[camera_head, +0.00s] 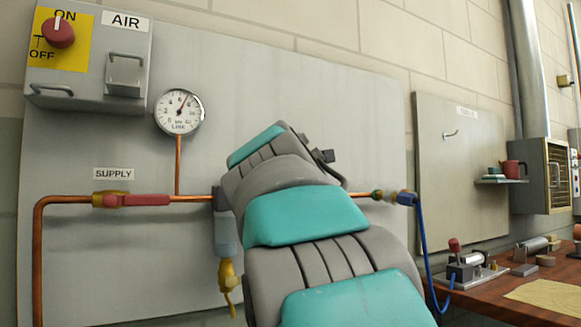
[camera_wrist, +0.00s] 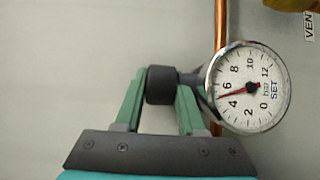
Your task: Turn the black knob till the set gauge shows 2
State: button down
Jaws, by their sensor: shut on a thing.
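The black knob (camera_wrist: 160,85) is between the two green fingers of my gripper (camera_wrist: 161,92) in the wrist view. My gripper is shut on the knob, with a finger on each side. The set gauge (camera_wrist: 248,88) stands just right of the knob. It is a round white dial, tilted in this view, and its red needle points between 4 and 6, at about 5. In the head view my grey and teal arm covers the knob and the set gauge.
The LINE gauge (camera_head: 179,112), the SUPPLY valve with a red handle (camera_head: 136,200) and the AIR box (camera_head: 90,50) are on the wall panel. A copper pipe (camera_head: 178,165) runs below the gauge. A blue hose (camera_head: 424,245) and wooden bench (camera_head: 505,295) are at right.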

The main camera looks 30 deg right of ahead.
jog(key=shift+f+n+t+y, duration=0.15)
jog(key=shift+n+t+y, duration=0.25)
jog(key=shift+n+y, duration=0.25)
jog(key=shift+y, duration=0.35)
jog(key=c, duration=0.8)
grip_release()
jog(key=shift+b+v, duration=0.45)
jog(key=shift+v, duration=3.45)
